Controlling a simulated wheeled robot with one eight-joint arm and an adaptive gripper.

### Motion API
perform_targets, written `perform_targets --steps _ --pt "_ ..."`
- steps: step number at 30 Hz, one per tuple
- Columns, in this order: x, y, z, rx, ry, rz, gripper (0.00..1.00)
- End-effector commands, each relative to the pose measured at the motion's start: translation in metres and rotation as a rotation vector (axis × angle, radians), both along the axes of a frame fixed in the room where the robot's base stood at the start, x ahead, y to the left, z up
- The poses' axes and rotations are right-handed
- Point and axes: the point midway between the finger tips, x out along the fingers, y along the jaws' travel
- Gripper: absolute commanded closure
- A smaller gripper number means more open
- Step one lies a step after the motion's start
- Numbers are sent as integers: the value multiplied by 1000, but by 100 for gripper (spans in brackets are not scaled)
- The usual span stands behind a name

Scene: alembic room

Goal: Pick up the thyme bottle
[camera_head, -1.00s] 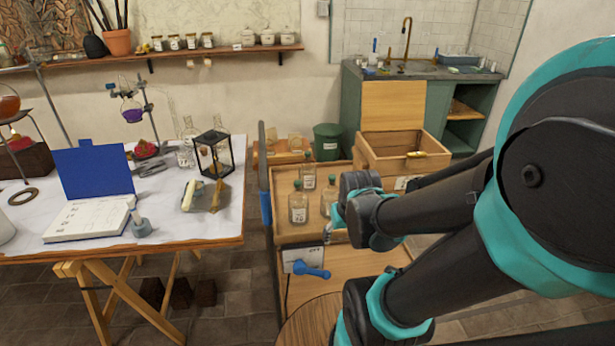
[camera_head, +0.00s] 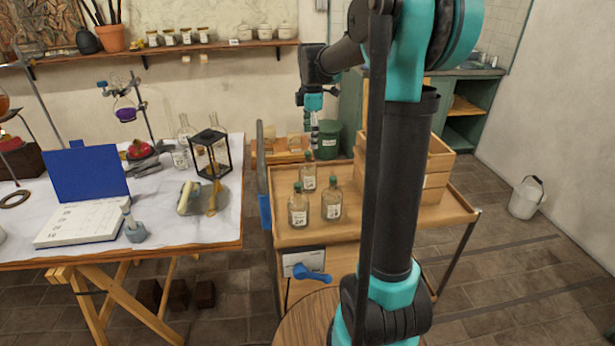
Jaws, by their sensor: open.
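Three clear glass bottles with green caps and white labels stand upright on the wooden cart (camera_head: 400,213): a front left bottle (camera_head: 298,209), a front right bottle (camera_head: 332,204) and a back bottle (camera_head: 308,178). Their labels are too small to read, so I cannot tell which one is the thyme bottle. My gripper (camera_head: 314,146) points down and shows above and behind the back bottle in the picture. It is open, holds nothing visible, and is apart from the bottles. My upright arm hides the middle right part of the cart.
A wooden box (camera_head: 438,165) stands on the cart, partly behind my arm. A dark green bin (camera_head: 328,143) stands behind the cart. Floor right of the cart is clear up to a white bucket (camera_head: 525,199).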

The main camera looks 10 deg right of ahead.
Motion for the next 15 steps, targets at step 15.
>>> perform_targets --steps 15 --pt "29 8 -19 -14 71 282 18"
